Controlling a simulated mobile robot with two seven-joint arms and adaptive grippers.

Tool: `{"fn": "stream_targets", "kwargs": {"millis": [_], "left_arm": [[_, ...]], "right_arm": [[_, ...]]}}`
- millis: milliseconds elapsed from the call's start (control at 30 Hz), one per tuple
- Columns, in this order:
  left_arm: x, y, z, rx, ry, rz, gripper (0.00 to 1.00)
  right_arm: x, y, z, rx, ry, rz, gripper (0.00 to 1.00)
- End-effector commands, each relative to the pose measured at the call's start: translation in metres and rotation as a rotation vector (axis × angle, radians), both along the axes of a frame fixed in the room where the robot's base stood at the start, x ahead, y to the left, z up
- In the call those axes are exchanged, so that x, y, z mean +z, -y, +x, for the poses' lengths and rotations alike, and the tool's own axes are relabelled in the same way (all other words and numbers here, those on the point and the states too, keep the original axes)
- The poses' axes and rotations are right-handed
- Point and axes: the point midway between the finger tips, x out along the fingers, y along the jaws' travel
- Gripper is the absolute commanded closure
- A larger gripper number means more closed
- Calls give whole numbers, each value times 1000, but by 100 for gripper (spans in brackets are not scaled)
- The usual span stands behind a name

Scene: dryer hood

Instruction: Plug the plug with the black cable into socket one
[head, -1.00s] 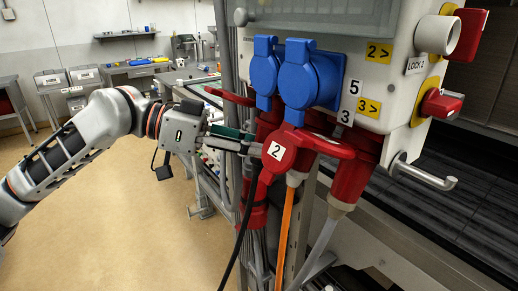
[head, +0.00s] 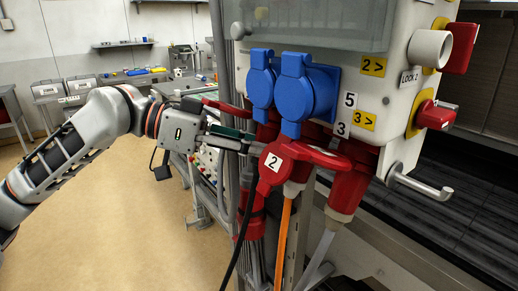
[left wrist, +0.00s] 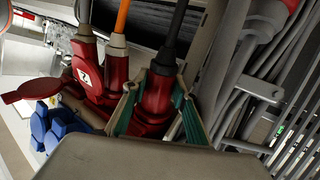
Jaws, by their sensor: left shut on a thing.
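The black-cable plug shows in the left wrist view as a dark collar (left wrist: 158,92) on a red body, with its black cable running up the picture. My left gripper (left wrist: 155,110) is shut around it, a green-padded finger on each side. In the head view, my left gripper (head: 240,140) reaches in from the left at the row of red sockets under the box. The black cable (head: 238,235) hangs below it. The red cover marked 2 (head: 273,162) hides part of the plug. I cannot tell how far the plug sits in a socket. My right gripper is not in view.
Plugs with an orange cable (head: 284,240) and a grey cable (head: 322,248) hang close to the right. Two blue sockets (head: 309,92) are above. A metal hook (head: 420,186) sticks out at the right. The floor at the left is open.

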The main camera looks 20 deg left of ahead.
Motion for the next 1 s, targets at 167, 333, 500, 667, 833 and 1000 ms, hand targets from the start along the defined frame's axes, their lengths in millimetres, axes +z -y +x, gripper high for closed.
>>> {"fn": "stream_targets", "kwargs": {"millis": [167, 333, 500, 667, 833, 1000], "left_arm": [[6, 0, 1, 1, 3, -7, 65], [5, 0, 1, 1, 2, -5, 53], [3, 0, 1, 0, 1, -2, 53], [5, -7, -1, 3, 1, -1, 53], [12, -31, -9, 6, -1, 1, 53], [23, -63, -21, 7, -1, 0, 53]], "right_arm": [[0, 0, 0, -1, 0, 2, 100], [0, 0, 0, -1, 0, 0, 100], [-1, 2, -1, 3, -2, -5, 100], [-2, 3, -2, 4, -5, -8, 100], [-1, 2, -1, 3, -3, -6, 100], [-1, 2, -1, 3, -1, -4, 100]]}}
